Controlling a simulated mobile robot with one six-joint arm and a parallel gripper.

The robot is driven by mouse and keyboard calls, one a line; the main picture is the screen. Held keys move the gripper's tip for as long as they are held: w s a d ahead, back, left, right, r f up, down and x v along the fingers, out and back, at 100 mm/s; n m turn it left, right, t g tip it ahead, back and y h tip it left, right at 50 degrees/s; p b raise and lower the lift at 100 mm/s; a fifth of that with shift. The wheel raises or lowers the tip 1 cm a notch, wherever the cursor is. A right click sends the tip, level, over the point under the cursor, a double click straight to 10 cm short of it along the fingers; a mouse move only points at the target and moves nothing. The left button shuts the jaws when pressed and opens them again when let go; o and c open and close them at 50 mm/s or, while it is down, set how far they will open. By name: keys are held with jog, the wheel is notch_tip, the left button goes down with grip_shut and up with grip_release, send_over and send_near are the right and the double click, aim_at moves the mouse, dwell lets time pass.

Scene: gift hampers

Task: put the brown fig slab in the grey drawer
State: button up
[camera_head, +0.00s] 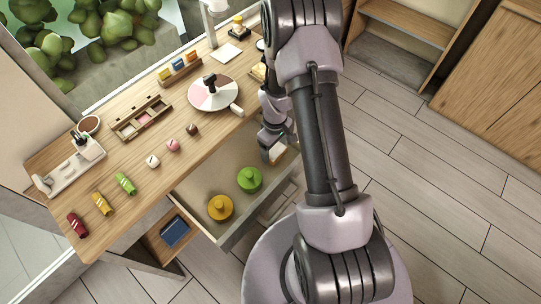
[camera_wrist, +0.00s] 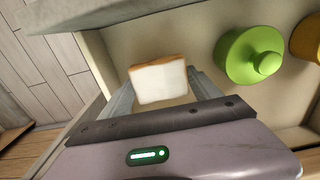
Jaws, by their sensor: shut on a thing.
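My gripper (camera_wrist: 160,88) is shut on a slab (camera_wrist: 158,82) with a broad white face and a brown edge. The slab also shows in the head view (camera_head: 277,152), at the end of my arm. It is over the far right part of the open drawer (camera_head: 234,237), which has a grey front and a pale inside. I cannot tell whether the slab touches the drawer floor. The drawer holds a green round lidded thing (camera_head: 249,179) and a yellow one (camera_head: 220,207). In the wrist view the green one (camera_wrist: 250,54) is right of the slab, apart from it.
The wooden table (camera_head: 135,195) behind the drawer carries a round board (camera_head: 222,98), a compartment box (camera_head: 141,118), a white tray (camera_head: 75,166) and several small sweets and rolls. A blue thing (camera_head: 175,231) lies in a cubby below. The drawer floor beside the green thing is clear.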

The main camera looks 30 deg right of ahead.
jog(key=shift+f, duration=0.8)
jog(key=shift+f, duration=0.1)
jog(key=shift+f+b, duration=0.15)
jog(key=shift+b, duration=0.15)
jog(key=o, duration=1.7)
jog(key=shift+c, duration=0.2)
jog(key=shift+r, duration=0.2)
